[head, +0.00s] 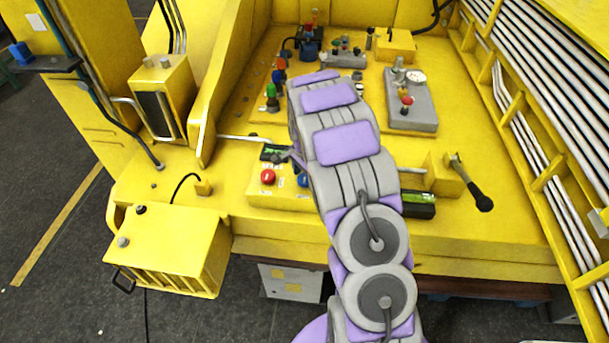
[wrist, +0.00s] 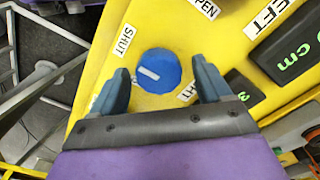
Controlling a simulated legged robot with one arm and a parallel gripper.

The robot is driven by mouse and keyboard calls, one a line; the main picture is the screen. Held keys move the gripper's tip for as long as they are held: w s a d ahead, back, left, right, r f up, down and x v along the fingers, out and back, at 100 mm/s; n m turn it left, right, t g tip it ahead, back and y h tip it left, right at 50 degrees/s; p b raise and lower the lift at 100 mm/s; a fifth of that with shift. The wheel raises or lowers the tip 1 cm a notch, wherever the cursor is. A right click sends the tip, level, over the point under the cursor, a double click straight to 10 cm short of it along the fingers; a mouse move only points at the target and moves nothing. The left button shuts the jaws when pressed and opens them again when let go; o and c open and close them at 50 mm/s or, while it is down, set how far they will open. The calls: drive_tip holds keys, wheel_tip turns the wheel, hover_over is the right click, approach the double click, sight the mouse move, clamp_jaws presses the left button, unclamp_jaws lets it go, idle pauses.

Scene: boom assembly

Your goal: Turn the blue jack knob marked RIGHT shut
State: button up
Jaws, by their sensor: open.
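The blue round knob (wrist: 158,71) sits on the yellow panel in the wrist view. A short white bar on its face lies slightly tilted. A SHUT label (wrist: 124,39) is at its upper left and an OPEN label is at its upper right. A partly covered label ending in HT (wrist: 188,91) is at its lower right. My gripper (wrist: 161,82) is open, one finger on each side of the knob, with gaps showing. Contact in depth is unclear.
A black display with green digits (wrist: 285,50) and a LEFT label (wrist: 268,17) are right of the knob. In the head view, a red button (head: 268,177) is on the same panel. A black-handled crank (head: 470,185) is to the right.

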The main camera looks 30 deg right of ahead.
sight(305, 177)
wheel_tip(305, 177, up, 17)
drive_tip(key=p, duration=0.1)
drive_tip(key=shift+r, duration=0.15)
idle(0.4)
drive_tip(key=s+a+r+n+b, duration=0.2)
drive_tip(key=s+a+r+n, duration=0.15)
drive_tip(key=s+a, duration=0.45)
drive_tip(key=s+a+f+n+b, duration=0.1)
drive_tip(key=s+n, duration=0.3)
drive_tip(key=s, duration=0.6)
drive_tip(key=s+a+f+n+g+b, duration=0.1)
drive_tip(key=s+a+n, duration=0.3)
drive_tip(key=s, duration=0.7)
drive_tip(key=s+a+f+n+b, duration=0.1)
drive_tip(key=s+a+f+n, duration=0.1)
drive_tip(key=s, duration=0.8)
drive_tip(key=shift+s+a+n+g+b, duration=0.35)
drive_tip(key=shift+a+n, duration=0.3)
drive_tip(key=shift+n, duration=0.6)
drive_tip(key=shift+f, duration=0.1)
